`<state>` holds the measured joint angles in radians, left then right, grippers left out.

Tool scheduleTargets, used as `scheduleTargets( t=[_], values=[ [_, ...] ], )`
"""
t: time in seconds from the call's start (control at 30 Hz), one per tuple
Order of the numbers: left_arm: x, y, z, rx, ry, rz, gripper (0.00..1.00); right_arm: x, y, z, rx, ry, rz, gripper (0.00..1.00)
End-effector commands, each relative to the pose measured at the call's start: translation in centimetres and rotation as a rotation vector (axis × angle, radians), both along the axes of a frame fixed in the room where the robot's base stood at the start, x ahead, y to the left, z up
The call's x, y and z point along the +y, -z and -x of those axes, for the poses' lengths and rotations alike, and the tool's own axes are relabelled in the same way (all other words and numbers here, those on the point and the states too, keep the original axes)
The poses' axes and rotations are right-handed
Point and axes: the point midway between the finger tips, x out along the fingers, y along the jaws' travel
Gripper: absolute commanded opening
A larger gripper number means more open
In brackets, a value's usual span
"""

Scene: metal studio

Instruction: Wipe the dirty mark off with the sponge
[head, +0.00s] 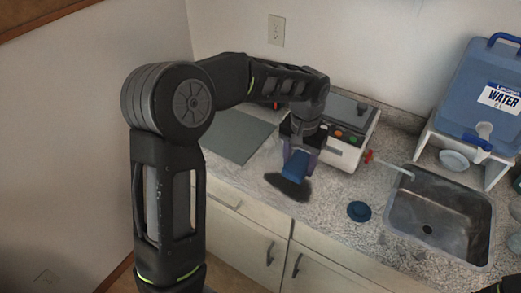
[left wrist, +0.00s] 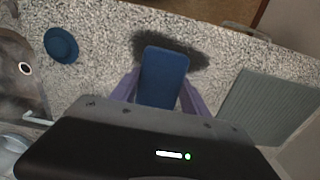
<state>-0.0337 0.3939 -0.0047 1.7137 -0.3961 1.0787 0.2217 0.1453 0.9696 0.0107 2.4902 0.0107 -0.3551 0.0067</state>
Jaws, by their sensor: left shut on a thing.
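My left gripper (head: 297,150) is shut on a blue sponge (head: 296,166) above the front part of the speckled counter. The sponge also shows between the purple fingers in the left wrist view (left wrist: 164,77). A dark smudged mark (head: 288,187) lies on the counter near its front edge. The sponge overlaps the mark in both views, and in the left wrist view the mark (left wrist: 200,58) spreads out around the sponge's far end. I cannot tell whether the sponge touches the counter. My right gripper is not in view; only a dark arm part shows at the lower right corner.
A round blue object (head: 359,211) lies right of the mark. A metal sink (head: 440,212) is further right, with a blue water container (head: 483,95) behind it. A white machine with buttons (head: 347,150) stands behind the gripper. A grey-green mat (head: 237,135) lies left.

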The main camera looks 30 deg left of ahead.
Motion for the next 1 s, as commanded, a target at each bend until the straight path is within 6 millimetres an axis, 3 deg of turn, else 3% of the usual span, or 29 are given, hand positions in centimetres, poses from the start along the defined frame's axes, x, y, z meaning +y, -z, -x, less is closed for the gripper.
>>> scheduleTargets(
  t=[0.1,0.3,0.73,1.0],
  values=[
    [4.1,-1.5,1.6,-0.002,-0.005,0.0,0.16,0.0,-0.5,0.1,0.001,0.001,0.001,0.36],
    [8.7,-2.9,4.1,-0.001,0.007,-0.001,0.16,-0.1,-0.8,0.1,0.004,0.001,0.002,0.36],
    [9.2,-2.7,4.5,0.0,0.013,-0.001,0.16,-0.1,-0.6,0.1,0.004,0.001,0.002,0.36],
    [9.3,-0.6,4.6,0.002,0.012,-0.001,0.16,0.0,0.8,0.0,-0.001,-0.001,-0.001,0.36]
  ],
)
